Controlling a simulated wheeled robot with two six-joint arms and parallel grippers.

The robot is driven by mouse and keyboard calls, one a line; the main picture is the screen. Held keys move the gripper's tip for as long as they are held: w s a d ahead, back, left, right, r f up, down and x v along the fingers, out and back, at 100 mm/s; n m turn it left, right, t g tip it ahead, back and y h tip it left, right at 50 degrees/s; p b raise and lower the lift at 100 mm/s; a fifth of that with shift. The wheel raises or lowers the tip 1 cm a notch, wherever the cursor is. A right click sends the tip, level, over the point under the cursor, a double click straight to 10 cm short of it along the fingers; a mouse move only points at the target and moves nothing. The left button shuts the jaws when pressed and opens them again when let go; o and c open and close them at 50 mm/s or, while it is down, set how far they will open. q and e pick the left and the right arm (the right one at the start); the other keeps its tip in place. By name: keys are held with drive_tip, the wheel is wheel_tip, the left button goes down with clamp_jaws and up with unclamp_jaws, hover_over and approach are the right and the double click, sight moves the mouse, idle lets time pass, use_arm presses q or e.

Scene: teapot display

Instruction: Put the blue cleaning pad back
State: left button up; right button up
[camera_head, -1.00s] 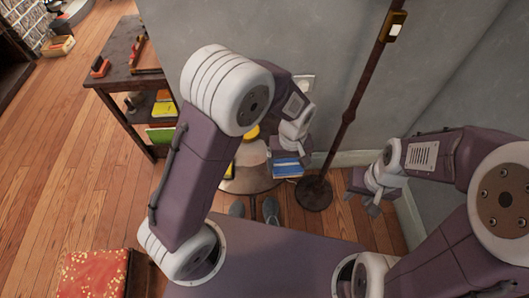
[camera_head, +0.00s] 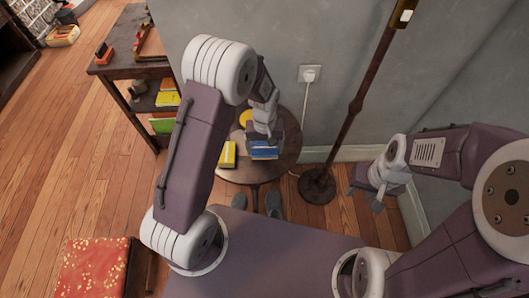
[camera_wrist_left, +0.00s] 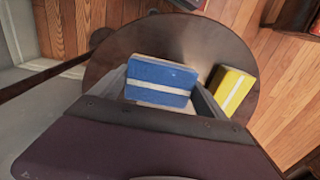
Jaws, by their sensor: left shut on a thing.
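The blue cleaning pad (camera_head: 264,152) has a white stripe and is held in my left gripper (camera_head: 264,138), over the small round wooden table (camera_head: 284,168). In the left wrist view the blue pad (camera_wrist_left: 160,78) sits between the two fingers, with the tabletop (camera_wrist_left: 190,42) behind it; I cannot tell whether it touches the top. A yellow pad (camera_head: 228,154) with a pale stripe lies on the table to the left of it; it also shows in the left wrist view (camera_wrist_left: 234,90). My right gripper (camera_head: 367,190) is open and empty, away to the right.
A yellow round thing (camera_head: 245,118) shows behind my left wrist, partly hidden. A dark shelf (camera_head: 132,70) with colourful items stands at the left. A lamp pole (camera_head: 350,118) on a round base (camera_head: 317,186) stands right of the table, near the wall. A red patterned seat (camera_head: 92,268) is at lower left.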

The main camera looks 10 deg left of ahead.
sight(264, 153)
use_arm(q)
wheel_tip(264, 153, down, 3)
drive_tip(key=shift+s+f+b, duration=0.1)
drive_tip(key=shift+f+b, duration=0.1)
drive_tip(key=shift+b, duration=0.25)
